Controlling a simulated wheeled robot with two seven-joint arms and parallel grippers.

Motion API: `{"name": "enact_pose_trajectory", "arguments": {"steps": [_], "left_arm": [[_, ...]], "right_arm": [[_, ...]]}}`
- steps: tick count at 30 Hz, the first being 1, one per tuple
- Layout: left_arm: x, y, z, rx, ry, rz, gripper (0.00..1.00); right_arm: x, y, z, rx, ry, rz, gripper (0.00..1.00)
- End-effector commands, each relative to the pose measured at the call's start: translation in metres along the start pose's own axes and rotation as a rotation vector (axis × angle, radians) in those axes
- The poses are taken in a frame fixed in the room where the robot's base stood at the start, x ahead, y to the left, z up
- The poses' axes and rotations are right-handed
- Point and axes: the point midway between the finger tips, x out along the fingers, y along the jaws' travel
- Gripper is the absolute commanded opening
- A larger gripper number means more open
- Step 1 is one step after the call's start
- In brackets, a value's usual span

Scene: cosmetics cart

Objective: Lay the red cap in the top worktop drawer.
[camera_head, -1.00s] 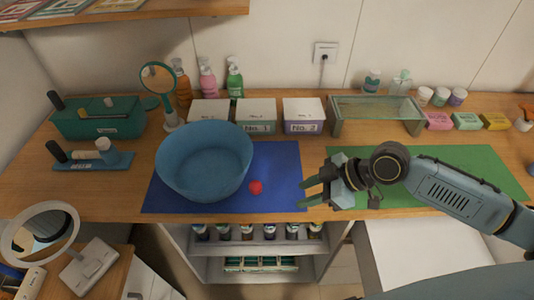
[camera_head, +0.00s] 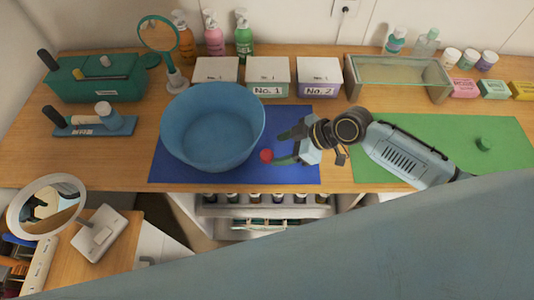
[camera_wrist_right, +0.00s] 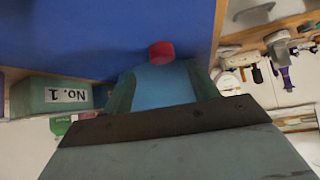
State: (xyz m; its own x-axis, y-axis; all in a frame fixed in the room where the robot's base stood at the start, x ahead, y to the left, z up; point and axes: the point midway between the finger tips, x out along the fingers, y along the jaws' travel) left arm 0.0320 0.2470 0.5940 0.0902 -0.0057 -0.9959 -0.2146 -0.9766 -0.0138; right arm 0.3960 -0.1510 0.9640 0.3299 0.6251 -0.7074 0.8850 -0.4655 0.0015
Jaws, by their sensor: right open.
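The small round red cap (camera_head: 266,155) lies on the blue mat (camera_head: 305,172), just right of the blue bowl (camera_head: 212,125). My right gripper (camera_head: 283,147) comes in from the right. Its jaws are open and face the cap, with the lower finger's tip close beside it in the head view. In the right wrist view the cap (camera_wrist_right: 161,52) shows in the middle, beyond the open fingers (camera_wrist_right: 160,88); whether a finger touches it I cannot tell. I cannot make out the top worktop drawer. My left gripper is not in view.
Boxes No. 1 (camera_head: 268,78) and No. 2 (camera_head: 319,78) stand behind the mat, with pump bottles (camera_head: 214,35) further back. A glass-topped case (camera_head: 400,75) and a green mat (camera_head: 440,135) with a green cap (camera_head: 484,144) are at right. A round mirror (camera_head: 158,35) stands left.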

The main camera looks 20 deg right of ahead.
Motion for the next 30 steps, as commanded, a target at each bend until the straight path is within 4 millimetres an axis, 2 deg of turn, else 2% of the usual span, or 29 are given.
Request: {"name": "enact_pose_trajectory", "arguments": {"steps": [6, 9, 17, 29, 30], "left_arm": [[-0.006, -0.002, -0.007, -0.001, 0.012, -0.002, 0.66], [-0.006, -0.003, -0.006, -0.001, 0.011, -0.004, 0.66], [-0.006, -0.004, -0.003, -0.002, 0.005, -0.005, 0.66], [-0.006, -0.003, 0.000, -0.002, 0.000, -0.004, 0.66], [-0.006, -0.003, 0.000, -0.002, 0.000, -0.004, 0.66]], "right_arm": [[0.032, -0.004, -0.001, 0.004, 0.003, -0.002, 0.59], [0.041, -0.004, 0.001, 0.002, 0.001, -0.001, 0.59], [0.044, -0.004, 0.001, 0.000, 0.001, 0.000, 0.59], [0.043, -0.004, 0.001, 0.001, 0.001, -0.001, 0.10], [0.043, -0.004, 0.001, 0.001, 0.001, -0.001, 0.09]]}}
